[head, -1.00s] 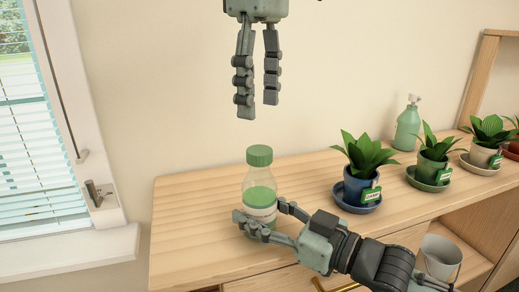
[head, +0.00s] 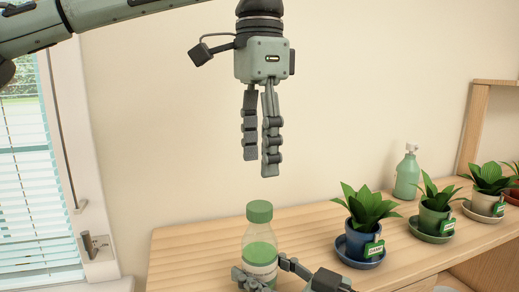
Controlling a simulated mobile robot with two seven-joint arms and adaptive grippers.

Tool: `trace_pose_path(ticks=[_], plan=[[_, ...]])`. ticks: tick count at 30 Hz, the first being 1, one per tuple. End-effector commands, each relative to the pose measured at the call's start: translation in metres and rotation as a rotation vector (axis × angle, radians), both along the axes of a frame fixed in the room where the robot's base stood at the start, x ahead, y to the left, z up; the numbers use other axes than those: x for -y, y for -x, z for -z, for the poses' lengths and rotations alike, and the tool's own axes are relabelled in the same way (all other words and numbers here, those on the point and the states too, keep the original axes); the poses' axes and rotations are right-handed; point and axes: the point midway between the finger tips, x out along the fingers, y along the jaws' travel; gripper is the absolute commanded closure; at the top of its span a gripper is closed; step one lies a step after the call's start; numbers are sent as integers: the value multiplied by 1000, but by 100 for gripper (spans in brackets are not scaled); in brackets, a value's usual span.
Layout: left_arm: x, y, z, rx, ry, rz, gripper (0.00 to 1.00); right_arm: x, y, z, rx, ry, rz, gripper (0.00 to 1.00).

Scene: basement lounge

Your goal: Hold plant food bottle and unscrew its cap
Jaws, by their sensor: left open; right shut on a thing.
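The plant food bottle (head: 260,240) stands upright on the wooden cabinet top. It is clear, with green contents and a pale label band. Its green cap (head: 259,211) is on the bottle's neck. My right gripper (head: 258,279) is shut on the bottle's lower part, with a finger on each side. The bottle's base is hidden at the picture's bottom edge. My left gripper (head: 260,167) points straight down above the cap. It is empty, its fingers a little apart, with a clear gap between the fingertips and the cap.
Potted plants on saucers stand to the right: a blue pot (head: 360,242), a green pot (head: 433,217) and a cream pot (head: 487,201). The cabinet top (head: 190,255) left of the bottle is bare. A window (head: 35,170) is at left.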

Motion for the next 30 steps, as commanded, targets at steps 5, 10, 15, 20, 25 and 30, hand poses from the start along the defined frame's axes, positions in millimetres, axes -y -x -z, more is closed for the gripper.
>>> trace_pose_path(ticks=[5, 10, 15, 20, 25, 30], plan=[[0, 0, 0, 0, 0, 461, 44, 0, 0, 0, -1, 0, 0, 100], [0, 0, 0, 0, 0, 907, 44, 0, 0, 0, -1, -1, 0, 100], [0, 0, 0, -1, 0, 1291, 44, 0, 0, 0, -1, 0, 0, 100], [0, 0, 0, 0, 0, 1527, 44, 0, 0, 0, -1, 0, 0, 100], [0, 0, 3, 0, 0, 1630, 44, 0, 0, 0, -1, 0, 0, 100], [-1, 0, 22, -2, -1, 1639, 44, 0, 0, 0, -1, -1, 0, 100]])
